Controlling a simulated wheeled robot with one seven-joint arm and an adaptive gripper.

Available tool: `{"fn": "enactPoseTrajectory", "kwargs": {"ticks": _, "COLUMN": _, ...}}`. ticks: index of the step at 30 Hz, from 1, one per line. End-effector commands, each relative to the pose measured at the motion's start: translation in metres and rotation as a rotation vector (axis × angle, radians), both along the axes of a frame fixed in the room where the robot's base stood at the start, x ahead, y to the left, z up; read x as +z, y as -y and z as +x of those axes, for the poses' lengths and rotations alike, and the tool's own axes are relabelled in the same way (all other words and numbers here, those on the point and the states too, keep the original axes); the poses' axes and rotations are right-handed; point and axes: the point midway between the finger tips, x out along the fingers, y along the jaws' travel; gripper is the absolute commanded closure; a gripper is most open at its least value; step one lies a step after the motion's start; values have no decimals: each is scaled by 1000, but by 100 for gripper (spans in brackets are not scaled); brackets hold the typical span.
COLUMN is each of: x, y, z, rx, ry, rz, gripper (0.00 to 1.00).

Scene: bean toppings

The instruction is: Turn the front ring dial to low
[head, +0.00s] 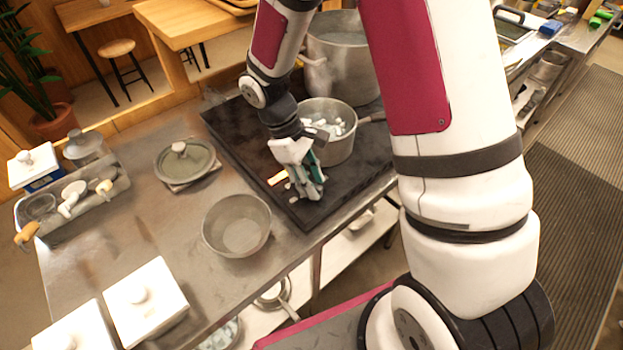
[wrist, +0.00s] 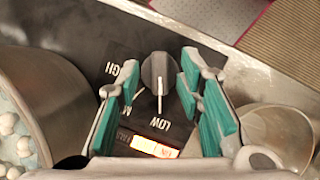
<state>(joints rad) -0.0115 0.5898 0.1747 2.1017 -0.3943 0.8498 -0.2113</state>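The front ring dial (wrist: 158,75) is a dark round knob on the black cooktop panel in the wrist view. Its white line points down toward the word LOW (wrist: 160,124); HIGH is printed to its left. My gripper (wrist: 160,70) is open, with a green-padded finger on each side of the dial and visible gaps to it. In the head view my gripper (head: 308,190) is down at the front edge of the black cooktop (head: 240,130) and hides the dial. A lit orange display (wrist: 155,147) shows beside the dial.
A metal pot (head: 338,148) with white chunks stands close beside my gripper. A large pot (head: 350,65) is behind it. An empty bowl (head: 237,225), a lidded pan (head: 185,160), a utensil tray (head: 75,205) and white lidded containers (head: 145,300) stand on the steel counter.

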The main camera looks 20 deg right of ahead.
Motion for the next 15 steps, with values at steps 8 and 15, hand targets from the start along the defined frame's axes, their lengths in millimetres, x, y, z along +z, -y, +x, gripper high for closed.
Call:
{"fn": "enactPoseTrajectory", "kwargs": {"ticks": 8, "x": 25, "y": -7, "z": 10, "rx": 2, "ry": 8, "rz": 2, "gripper": 67}}
{"fn": "enactPoseTrajectory", "kwargs": {"ticks": 15, "x": 71, "y": -19, "z": 24, "rx": 0, "ry": 5, "rz": 0, "gripper": 67}}
